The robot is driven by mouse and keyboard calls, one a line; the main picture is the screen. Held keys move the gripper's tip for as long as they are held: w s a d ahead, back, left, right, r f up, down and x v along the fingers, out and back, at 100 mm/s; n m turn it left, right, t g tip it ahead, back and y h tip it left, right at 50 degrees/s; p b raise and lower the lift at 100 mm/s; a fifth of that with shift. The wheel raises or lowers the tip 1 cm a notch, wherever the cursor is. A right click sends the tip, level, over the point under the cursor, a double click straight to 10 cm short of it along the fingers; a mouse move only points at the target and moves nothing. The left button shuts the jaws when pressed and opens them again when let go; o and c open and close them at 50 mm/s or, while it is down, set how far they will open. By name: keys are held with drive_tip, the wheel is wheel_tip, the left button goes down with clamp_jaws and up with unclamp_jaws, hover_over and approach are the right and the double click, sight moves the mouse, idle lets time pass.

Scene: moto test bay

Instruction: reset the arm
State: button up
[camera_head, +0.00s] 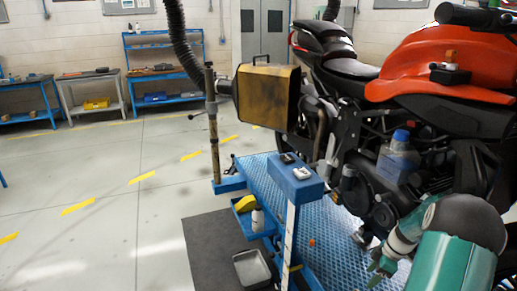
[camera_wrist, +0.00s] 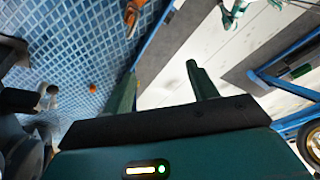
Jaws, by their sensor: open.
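My arm reaches in at the lower right of the head view, beside the motorcycle (camera_head: 400,130). My gripper (camera_head: 377,269) is low there, over the blue patterned lift platform (camera_head: 335,262). In the wrist view my gripper (camera_wrist: 161,75) shows two green fingers spread apart with nothing between them. Beyond them are the platform (camera_wrist: 75,65) and the pale floor (camera_wrist: 190,45).
A small orange item (camera_head: 311,241) lies on the platform. A blue stand (camera_head: 298,180) with small devices is left of it. A bottle (camera_head: 398,155) with a blue cap is by the motorcycle. A grey tray (camera_head: 251,269) lies front centre. Floor at left is clear.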

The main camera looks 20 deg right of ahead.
drive_tip(key=w+a+r+m+h, duration=0.1)
drive_tip(key=a+r+m+h, duration=0.25)
drive_tip(key=a+r, duration=1.7)
drive_tip(key=s+a+r+m+t, duration=0.2)
drive_tip(key=s+a+r+m, duration=0.1)
drive_tip(key=s+a, duration=0.4)
drive_tip(key=s+a+r+m+t, duration=0.2)
drive_tip(key=s+a+r+m, duration=0.1)
drive_tip(key=s+a+r, duration=0.3)
drive_tip(key=s+a, duration=0.2)
drive_tip(key=a, duration=0.2)
drive_tip(key=shift+s, duration=0.25)
drive_tip(key=shift+m, duration=0.25)
drive_tip(key=shift+c, duration=0.5)
drive_tip(key=c, duration=0.4)
